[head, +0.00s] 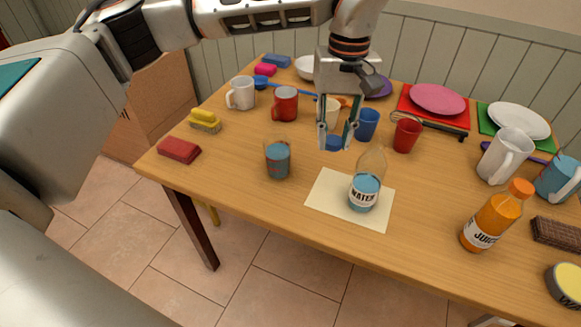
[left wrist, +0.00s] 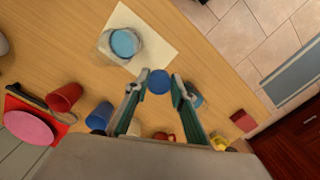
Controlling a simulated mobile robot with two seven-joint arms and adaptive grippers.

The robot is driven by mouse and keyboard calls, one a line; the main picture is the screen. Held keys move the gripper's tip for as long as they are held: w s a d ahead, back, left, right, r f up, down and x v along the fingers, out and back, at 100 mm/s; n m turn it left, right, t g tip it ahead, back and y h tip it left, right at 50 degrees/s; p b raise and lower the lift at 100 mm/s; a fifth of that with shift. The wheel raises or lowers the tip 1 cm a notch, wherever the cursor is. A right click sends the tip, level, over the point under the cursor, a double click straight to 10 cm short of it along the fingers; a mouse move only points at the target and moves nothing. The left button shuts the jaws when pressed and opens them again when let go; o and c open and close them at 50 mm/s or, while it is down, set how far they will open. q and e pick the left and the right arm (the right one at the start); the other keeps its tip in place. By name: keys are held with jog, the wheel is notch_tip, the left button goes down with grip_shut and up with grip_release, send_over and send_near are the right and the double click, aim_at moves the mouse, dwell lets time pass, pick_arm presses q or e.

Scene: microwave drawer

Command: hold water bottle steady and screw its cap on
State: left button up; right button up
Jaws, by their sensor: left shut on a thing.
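The water bottle (head: 364,192) is clear with a "WATER" label and blue water. It stands upright and open-topped on a cream sheet (head: 327,198); the left wrist view shows it from above (left wrist: 123,44). My left gripper (head: 336,142) points down, shut on the blue cap (head: 333,143). It holds the cap above the table, a little left of the bottle's mouth and apart from it. The cap also shows between the fingertips in the left wrist view (left wrist: 159,82). My right gripper is in neither view, and nothing grips the bottle.
A glass of blue liquid (head: 278,160) stands left of the sheet, and an orange juice bottle (head: 494,217) stands to its right. Red (head: 406,134) and blue (head: 367,124) cups stand behind. The wooden table's front edge is close to the sheet.

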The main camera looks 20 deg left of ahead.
aim_at(380, 145)
pick_arm(q)
jog(key=w+d+r+n, duration=0.1)
jog(key=d+r+n, duration=0.2)
jog(key=d+r, duration=0.5)
notch_tip(380, 145, up, 2)
jog(key=shift+w+d, duration=0.15)
jog(key=shift+d, duration=0.25)
jog(key=shift+f, duration=2)
